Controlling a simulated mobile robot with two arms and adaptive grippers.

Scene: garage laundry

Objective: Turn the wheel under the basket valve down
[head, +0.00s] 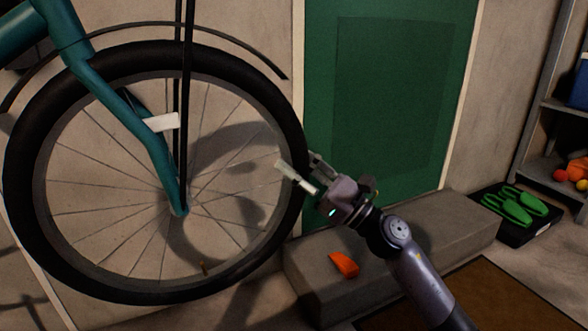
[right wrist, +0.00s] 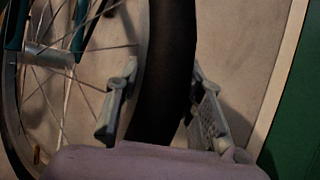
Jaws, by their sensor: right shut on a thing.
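The bicycle's front wheel (head: 300,126) has a black tyre, a pale rim and thin spokes, and hangs upright on a teal fork (head: 130,118). A small brownish valve stem (head: 205,268) shows at the bottom of the rim, a little right of the hub's line. It also shows low at the left in the right wrist view (right wrist: 37,153). My right gripper (head: 299,163) is shut on the tyre at the wheel's right side, with one finger on the spoke side and one outside. The right wrist view shows the tyre (right wrist: 166,75) between both fingers. My left gripper is not in view.
A green door (head: 390,90) stands behind. A concrete step (head: 440,232) with an orange object (head: 343,264) lies below my right arm. Green shoes (head: 515,206) sit on a dark tray at the right, beside a shelf (head: 555,104). A brown mat (head: 480,295) lies in front.

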